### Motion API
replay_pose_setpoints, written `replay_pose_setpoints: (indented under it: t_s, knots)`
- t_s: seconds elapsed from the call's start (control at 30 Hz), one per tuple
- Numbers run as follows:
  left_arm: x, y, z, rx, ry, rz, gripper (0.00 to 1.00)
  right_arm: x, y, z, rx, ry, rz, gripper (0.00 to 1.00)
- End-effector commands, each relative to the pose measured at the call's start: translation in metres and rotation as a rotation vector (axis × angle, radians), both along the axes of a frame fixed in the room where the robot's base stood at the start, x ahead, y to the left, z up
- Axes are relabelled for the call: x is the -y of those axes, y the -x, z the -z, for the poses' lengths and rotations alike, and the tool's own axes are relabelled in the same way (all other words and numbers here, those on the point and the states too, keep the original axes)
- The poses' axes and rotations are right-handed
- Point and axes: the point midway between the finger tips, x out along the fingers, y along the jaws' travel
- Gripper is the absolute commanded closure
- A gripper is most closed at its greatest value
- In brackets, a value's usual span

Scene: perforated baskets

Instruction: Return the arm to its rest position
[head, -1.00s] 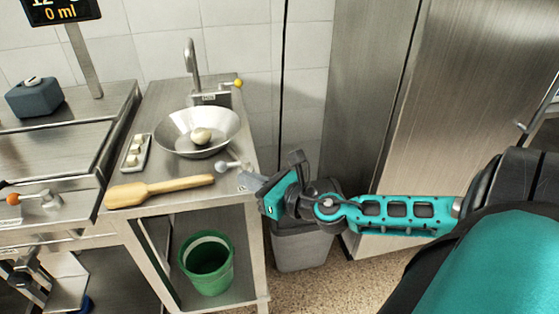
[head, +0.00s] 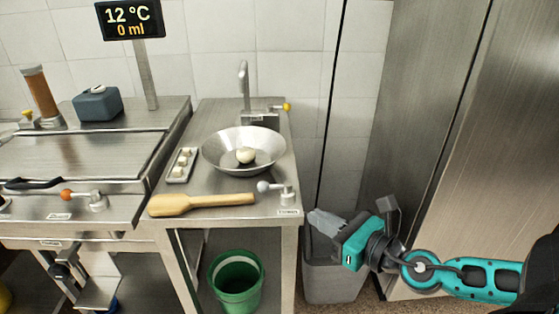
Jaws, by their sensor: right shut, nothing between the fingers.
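My right gripper (head: 322,218) is at the lower right in the head view, at the end of my teal and black right arm. Its grey fingers are shut with nothing between them. It hangs in front of a grey bin, just right of the steel counter's front right corner, apart from the things on the counter. My left gripper is not in view.
The steel counter (head: 200,220) holds a metal bowl (head: 222,154) with a pale round item (head: 245,156), a small tray (head: 176,178), a wooden paddle (head: 200,204) and a faucet. A green bucket (head: 238,290) stands below. A grey bin (head: 325,275) and steel cabinet (head: 425,130) are at right.

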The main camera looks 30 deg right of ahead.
Motion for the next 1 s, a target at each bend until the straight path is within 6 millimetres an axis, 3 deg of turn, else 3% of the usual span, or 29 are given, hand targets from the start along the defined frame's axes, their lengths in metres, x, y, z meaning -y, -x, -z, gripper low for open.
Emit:
replay_pose_setpoints:
  t_s: [0.23, 0.37, 0.5, 0.63, 0.8, 0.9, 1.0]
  knots:
    - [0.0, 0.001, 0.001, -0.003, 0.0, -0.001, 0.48, 0.001, 0.001, 0.002, -0.01, -0.024, 0.012, 1.0]
    - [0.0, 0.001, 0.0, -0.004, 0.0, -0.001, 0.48, 0.01, 0.006, 0.022, -0.085, -0.24, 0.113, 1.0]
    - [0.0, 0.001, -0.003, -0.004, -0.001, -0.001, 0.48, 0.016, 0.021, 0.069, -0.229, -0.762, 0.341, 1.0]
    - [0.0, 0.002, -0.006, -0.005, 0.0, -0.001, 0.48, -0.004, 0.039, 0.119, -0.352, -1.351, 0.573, 1.0]
    - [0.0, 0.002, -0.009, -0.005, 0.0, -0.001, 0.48, -0.062, 0.055, 0.168, -0.47, -2.099, 0.842, 1.0]
    - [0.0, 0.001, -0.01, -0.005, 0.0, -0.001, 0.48, -0.099, 0.058, 0.182, -0.519, -2.449, 0.963, 1.0]
    - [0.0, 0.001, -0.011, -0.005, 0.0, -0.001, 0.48, -0.127, 0.059, 0.188, -0.554, -2.689, 1.047, 1.0]
